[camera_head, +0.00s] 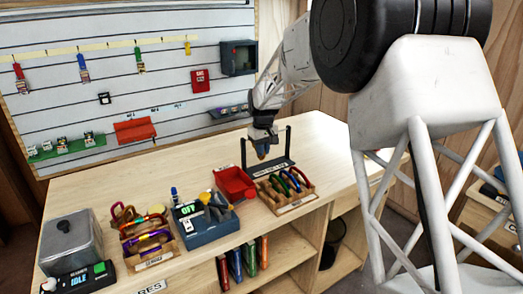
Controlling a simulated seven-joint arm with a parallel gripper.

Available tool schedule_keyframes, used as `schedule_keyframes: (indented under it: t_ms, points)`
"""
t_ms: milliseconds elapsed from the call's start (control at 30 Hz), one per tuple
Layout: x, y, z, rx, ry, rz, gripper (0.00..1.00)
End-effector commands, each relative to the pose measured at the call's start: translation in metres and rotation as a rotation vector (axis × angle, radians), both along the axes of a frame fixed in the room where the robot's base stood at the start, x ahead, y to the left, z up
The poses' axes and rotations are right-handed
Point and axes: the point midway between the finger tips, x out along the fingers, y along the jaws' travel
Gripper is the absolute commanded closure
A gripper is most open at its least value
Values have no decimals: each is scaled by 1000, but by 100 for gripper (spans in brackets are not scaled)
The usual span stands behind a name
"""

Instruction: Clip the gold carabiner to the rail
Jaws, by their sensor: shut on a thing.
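My gripper (262,142) is shut on a small gold thing, apparently the gold carabiner (262,153), whose lower part shows below the fingers. The carabiner's gate and most of its outline are hidden or too small to make out. A black stand (270,168) with two upright posts is at the table's back right. My gripper is between the posts in the picture, and the carabiner is above the stand's base. A crossbar is not clearly visible, so I cannot tell whether the carabiner touches the rail.
A red bin (234,182), a blue box (204,222) and a grey metal box (71,240) line the table (170,180). A wall panel (110,70) with hanging tags stands behind.

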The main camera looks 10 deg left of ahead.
Motion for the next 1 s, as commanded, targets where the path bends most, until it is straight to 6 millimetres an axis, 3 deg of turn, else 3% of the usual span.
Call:
schedule_keyframes:
  t_ms: [1000]
  points:
    - [-3,-6,4,0,0,0,100]
